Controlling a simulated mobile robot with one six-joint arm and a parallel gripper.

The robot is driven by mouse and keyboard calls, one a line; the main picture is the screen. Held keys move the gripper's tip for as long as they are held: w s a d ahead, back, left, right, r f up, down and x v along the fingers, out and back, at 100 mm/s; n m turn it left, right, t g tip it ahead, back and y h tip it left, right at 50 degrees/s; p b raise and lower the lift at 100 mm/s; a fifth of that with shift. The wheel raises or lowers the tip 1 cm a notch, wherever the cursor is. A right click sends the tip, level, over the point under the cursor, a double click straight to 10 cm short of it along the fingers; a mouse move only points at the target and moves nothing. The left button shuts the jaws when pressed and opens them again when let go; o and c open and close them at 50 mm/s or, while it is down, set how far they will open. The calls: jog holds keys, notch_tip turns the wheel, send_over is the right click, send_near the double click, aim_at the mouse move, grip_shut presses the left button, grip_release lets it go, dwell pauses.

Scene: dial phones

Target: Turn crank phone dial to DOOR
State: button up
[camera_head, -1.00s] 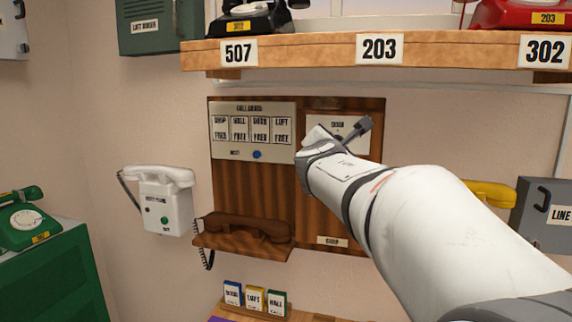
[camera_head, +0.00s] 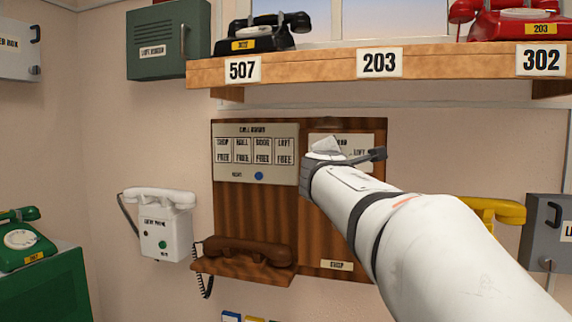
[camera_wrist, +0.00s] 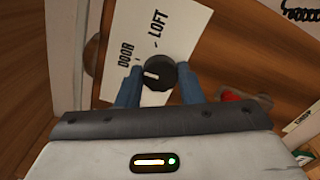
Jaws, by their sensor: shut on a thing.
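The dial is a round black knob (camera_wrist: 160,77) with a white mark, on a white plate (camera_wrist: 170,48) labelled DOOR and LOFT in the wrist view. My gripper (camera_wrist: 159,72) is shut on the knob, one blue finger on each side. The white mark lies roughly crosswise between the fingers; which label it points at is hard to tell. In the head view the plate (camera_head: 364,141) is on the right half of the wooden crank phone panel (camera_head: 240,205). There, my wrist hides the knob and the plate's lower left.
A wooden shelf (camera_head: 300,70) with black (camera_head: 262,38) and red phones (camera_head: 515,22) juts out above. A brown handset (camera_head: 250,250) rests on the panel's ledge. A white entry phone (camera_head: 163,225) hangs at left; a yellow handset (camera_head: 495,210) is at right.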

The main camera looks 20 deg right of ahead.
jog(key=shift+r, duration=0.2)
jog(key=o, duration=0.6)
jog(key=shift+c, duration=0.2)
jog(key=o, duration=0.4)
jog(key=shift+f, duration=0.15)
jog(key=shift+w, duration=0.1)
jog(key=v, duration=0.8)
jog(key=shift+b, duration=0.3)
